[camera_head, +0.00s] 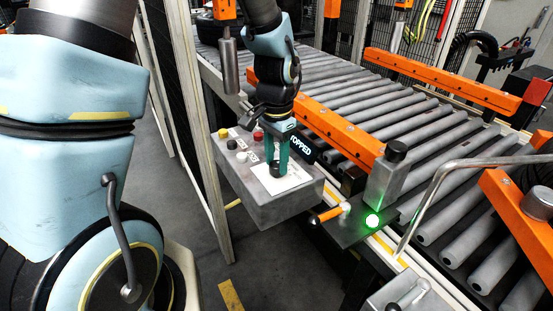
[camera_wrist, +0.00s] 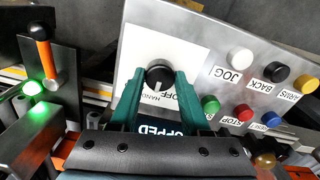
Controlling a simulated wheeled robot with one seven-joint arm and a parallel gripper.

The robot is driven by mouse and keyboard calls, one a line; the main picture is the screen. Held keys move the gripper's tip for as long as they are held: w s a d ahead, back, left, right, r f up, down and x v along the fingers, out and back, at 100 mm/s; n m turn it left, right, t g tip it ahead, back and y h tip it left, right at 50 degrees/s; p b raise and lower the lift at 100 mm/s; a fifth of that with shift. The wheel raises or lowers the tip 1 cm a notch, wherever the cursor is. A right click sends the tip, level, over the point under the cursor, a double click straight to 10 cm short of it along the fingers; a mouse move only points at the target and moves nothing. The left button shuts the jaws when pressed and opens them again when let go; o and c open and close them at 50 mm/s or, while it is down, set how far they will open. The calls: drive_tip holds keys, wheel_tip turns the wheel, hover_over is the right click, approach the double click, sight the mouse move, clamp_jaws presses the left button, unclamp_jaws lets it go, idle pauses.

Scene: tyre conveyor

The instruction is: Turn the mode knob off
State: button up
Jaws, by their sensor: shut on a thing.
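The mode knob (camera_wrist: 159,72) is a round black knob on a white plate on the control box. The upside-down words HAND and OFF show beside it. A white mark on the knob points towards these words in the wrist view; I cannot tell exactly which setting it is on. My gripper (camera_wrist: 161,82) has its two green fingers shut on the knob, one on each side. In the head view my gripper (camera_head: 277,163) points down at the control box (camera_head: 268,208), and the fingers mostly hide the knob.
Beside the plate are JOG (camera_wrist: 240,57), BACK (camera_wrist: 276,71), green (camera_wrist: 210,103), red (camera_wrist: 243,112) and other buttons. A dark sign ending in OPPED (camera_head: 301,147) is close behind my fingers. An orange-handled lever (camera_head: 328,215) and green lamp (camera_head: 372,220) stand right of the box, by the roller conveyor (camera_head: 360,105).

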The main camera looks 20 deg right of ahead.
clamp_jaws()
drive_tip(key=shift+n, duration=0.4)
drive_tip(key=n, duration=0.3)
drive_tip(key=shift+n, duration=2.6)
drive_tip(key=o, duration=1.1)
unclamp_jaws()
